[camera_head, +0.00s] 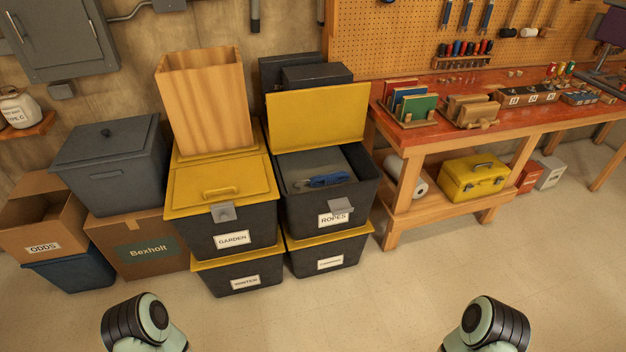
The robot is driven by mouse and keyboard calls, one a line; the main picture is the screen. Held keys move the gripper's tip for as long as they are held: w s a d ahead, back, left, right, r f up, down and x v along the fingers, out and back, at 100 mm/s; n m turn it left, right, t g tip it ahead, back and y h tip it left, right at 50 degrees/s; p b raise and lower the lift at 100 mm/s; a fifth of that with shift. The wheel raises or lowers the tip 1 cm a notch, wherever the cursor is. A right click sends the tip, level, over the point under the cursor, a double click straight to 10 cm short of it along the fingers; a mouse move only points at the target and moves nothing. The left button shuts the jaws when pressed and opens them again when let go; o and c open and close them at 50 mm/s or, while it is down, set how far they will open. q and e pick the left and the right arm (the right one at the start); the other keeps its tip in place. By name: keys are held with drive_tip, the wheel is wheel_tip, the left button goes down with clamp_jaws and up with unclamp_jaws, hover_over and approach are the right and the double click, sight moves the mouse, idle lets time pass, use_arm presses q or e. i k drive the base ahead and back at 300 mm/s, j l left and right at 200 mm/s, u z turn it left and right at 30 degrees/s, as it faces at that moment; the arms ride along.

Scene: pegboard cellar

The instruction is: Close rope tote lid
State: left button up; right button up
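The rope tote (300,208) is a dark bin with a white ROPES label, stacked on another tote. Its yellow lid (318,118) stands raised at the back edge, showing its broad face, so the tote is open. A blue item (328,181) and a grey shape lie inside; the blue item looks like coiled rope. A grey latch (341,206) hangs at the tote's front rim. Only rounded parts of my two arms show at the bottom edge, left and right, well apart from the tote. Neither gripper's fingers are in view.
The closed GARDEN tote (221,187) stands directly left, with a tall wooden box (205,102) behind its front part. Dark cases (317,76) stand behind the raised lid. A red-topped workbench (470,125) is close on the right. The floor in front is clear.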

sight(303, 119)
drive_tip(key=k+l+u, duration=0.1)
drive_tip(key=l+u, duration=0.1)
drive_tip(key=u, duration=0.35)
drive_tip(key=l+u, duration=0.1)
drive_tip(key=u, duration=0.3)
drive_tip(key=i+l+u, duration=0.1)
drive_tip(key=u, duration=0.35)
drive_tip(key=l+u, duration=0.4)
drive_tip(key=k+l+u, duration=0.15)
drive_tip(key=l+u, duration=0.3)
drive_tip(key=k+l+u, duration=0.1)
drive_tip(key=l, duration=0.25)
drive_tip(key=k+l+u, duration=0.15)
drive_tip(key=l, duration=0.2)
drive_tip(key=k+l+u, duration=0.1)
drive_tip(key=l, duration=0.25)
drive_tip(key=k, duration=0.1)
